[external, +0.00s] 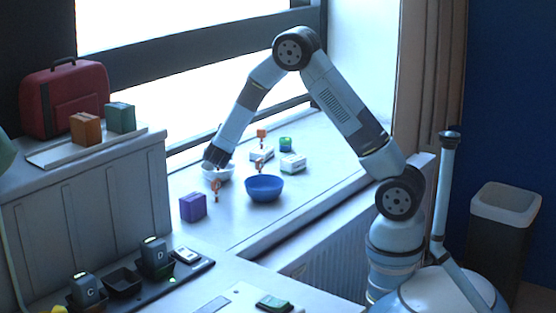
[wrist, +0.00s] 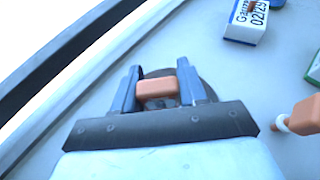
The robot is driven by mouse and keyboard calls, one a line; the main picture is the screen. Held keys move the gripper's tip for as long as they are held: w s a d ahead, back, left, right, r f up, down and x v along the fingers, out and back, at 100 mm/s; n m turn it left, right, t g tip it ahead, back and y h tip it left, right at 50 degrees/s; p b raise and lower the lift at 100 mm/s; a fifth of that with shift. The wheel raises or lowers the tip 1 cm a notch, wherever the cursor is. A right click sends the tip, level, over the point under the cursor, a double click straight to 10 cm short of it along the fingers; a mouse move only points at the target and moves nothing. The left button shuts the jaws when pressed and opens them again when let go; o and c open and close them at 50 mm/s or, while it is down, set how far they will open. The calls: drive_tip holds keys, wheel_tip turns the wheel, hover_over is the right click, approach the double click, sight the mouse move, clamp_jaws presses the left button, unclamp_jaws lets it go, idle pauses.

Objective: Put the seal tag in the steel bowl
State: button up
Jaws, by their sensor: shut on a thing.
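My gripper (wrist: 160,84) is shut on a small orange block, which I take to be the seal tag (wrist: 157,89), between its two blue fingers in the wrist view. I cannot tell how far the tag is above the bowl's floor.
A blue bowl (external: 264,189) stands right of the steel bowl, a purple box (external: 193,207) in front. A gauze box (wrist: 246,22), white box (external: 292,163) and green container (external: 286,144) stand farther right.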

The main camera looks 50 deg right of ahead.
drive_tip(key=o, duration=1.1)
wheel_tip(320, 180, up, 7)
idle(0.6)
